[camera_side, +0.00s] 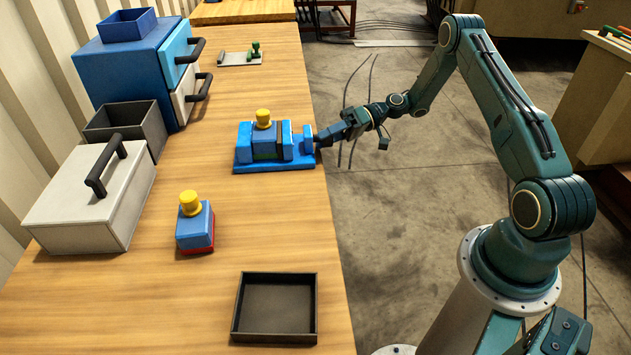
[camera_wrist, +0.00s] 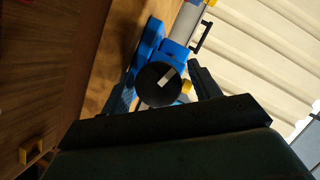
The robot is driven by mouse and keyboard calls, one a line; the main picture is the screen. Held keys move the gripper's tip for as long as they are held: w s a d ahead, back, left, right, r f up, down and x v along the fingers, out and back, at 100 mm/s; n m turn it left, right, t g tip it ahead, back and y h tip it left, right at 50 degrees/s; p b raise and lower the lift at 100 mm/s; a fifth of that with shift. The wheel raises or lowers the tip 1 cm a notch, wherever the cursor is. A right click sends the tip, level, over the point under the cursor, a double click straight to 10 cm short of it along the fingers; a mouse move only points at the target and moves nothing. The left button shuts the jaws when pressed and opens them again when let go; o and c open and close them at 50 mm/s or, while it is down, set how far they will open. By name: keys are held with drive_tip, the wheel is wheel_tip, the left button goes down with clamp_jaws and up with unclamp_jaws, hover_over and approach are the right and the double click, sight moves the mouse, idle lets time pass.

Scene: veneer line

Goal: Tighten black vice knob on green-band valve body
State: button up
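The valve body (camera_side: 264,139) is blue with a yellow cap (camera_side: 263,115) and a dark green band. It sits upright in the blue vice (camera_side: 270,167) in the side view. The black vice knob (camera_wrist: 157,88), round with a pale mark across its face, is in the middle of the wrist view. My gripper (camera_side: 320,138) is at the vice's right end, in line with the knob, which is mostly hidden in the side view. One dark finger (camera_wrist: 204,80) shows close to the knob's right side.
A second blue body (camera_side: 195,229) with a yellow cap and red base band stands nearer. A black tray (camera_side: 238,313) is at the front. A grey toolbox (camera_side: 70,215), dark bin (camera_side: 120,120) and blue drawer unit (camera_side: 130,75) line the left. Bench (camera_side: 240,215) around the vice is clear.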

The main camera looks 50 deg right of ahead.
drive_tip(key=shift+n+h, duration=0.3)
drive_tip(key=shift+n, duration=0.1)
drive_tip(key=shift+n+t+h, duration=0.4)
drive_tip(key=shift+n+h, duration=0.2)
drive_tip(key=shift+n, duration=0.6)
drive_tip(key=shift+n+t+h, duration=0.6)
drive_tip(key=shift+n+h, duration=0.3)
drive_tip(key=shift+n, duration=0.6)
drive_tip(key=s+d+r+m, duration=0.1)
drive_tip(key=s+d+r, duration=0.1)
drive_tip(key=d, duration=0.3)
drive_tip(key=s+d+r+m+g+y, duration=0.1)
drive_tip(key=s+d+r, duration=0.1)
drive_tip(key=s+d, duration=0.3)
drive_tip(key=shift+s+d+r+m+y, duration=0.2)
drive_tip(key=shift+d+r+m+y, duration=0.1)
drive_tip(key=shift+d, duration=0.25)
